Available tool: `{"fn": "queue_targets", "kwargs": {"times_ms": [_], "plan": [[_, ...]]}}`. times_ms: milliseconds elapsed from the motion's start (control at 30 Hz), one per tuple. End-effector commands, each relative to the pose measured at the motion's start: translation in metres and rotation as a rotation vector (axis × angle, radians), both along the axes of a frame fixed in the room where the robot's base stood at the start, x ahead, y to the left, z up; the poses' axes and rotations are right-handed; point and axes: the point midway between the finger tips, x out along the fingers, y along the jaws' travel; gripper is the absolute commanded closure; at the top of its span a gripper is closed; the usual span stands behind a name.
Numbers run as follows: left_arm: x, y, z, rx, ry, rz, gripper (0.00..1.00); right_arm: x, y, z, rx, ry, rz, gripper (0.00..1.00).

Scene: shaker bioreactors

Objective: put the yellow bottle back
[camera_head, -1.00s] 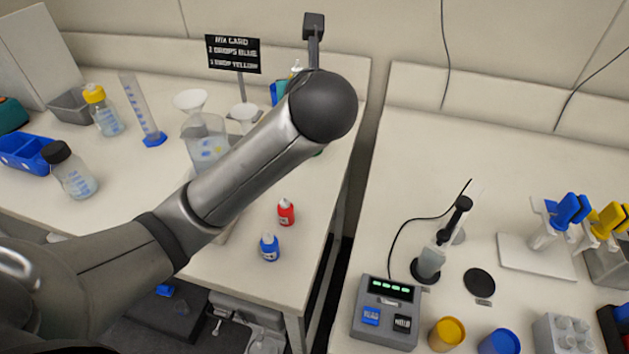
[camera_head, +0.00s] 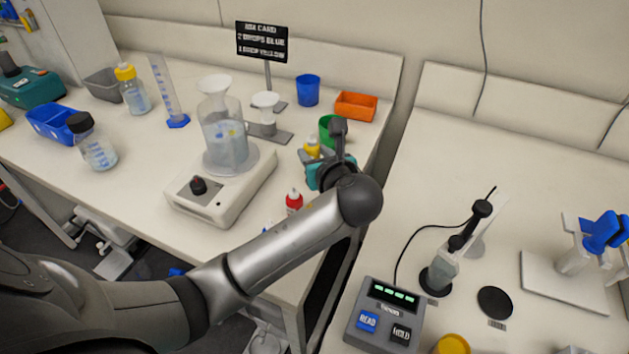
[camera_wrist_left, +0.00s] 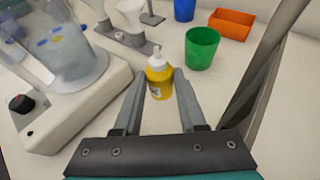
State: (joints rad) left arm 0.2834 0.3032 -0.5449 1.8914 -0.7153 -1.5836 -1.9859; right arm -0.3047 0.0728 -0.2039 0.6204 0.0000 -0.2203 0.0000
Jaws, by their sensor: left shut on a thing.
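The yellow bottle (camera_head: 312,147) with a white tip stands upright near the right end of the left bench, in front of the green cup. In the left wrist view the yellow bottle (camera_wrist_left: 159,84) sits between the two fingers of my left gripper (camera_wrist_left: 160,88), which is shut on it. In the head view the left gripper (camera_head: 314,157) is partly hidden by its own wrist. I cannot tell whether the bottle touches the bench. The red bottle (camera_head: 294,201) stands nearer the front, and the blue bottle (camera_head: 267,229) is mostly hidden by my arm. My right gripper is not in view.
A green cup (camera_head: 326,131), blue cup (camera_head: 308,90) and orange tray (camera_head: 356,106) stand close behind. The stirrer (camera_head: 207,205) with its beaker (camera_head: 224,135) is left of the gripper. A mix card (camera_head: 262,42) stands behind. A gap separates the right bench.

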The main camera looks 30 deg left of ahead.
Motion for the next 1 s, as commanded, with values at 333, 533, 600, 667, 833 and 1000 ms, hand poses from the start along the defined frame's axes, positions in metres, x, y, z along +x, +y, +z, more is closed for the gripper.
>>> {"fn": "queue_targets", "kwargs": {"times_ms": [333,533,600,667,833,1000], "plan": [[0.0,0.0,-0.035,-0.001,0.002,0.0,1.0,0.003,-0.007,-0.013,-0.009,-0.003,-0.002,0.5],[0.0,0.0,-0.058,0.001,0.001,0.001,1.0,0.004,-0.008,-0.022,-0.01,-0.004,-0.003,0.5],[0.0,0.0,-0.057,0.0,0.0,0.0,1.0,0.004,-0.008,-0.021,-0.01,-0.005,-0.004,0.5],[0.0,0.0,-0.056,-0.001,-0.001,0.0,1.0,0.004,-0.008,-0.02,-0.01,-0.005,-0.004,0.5],[0.0,0.0,-0.058,0.0,0.0,0.0,1.0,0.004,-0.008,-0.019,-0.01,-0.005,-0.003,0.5],[0.0,0.0,-0.059,-0.002,-0.002,0.0,0.47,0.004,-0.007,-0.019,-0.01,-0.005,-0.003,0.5]]}}
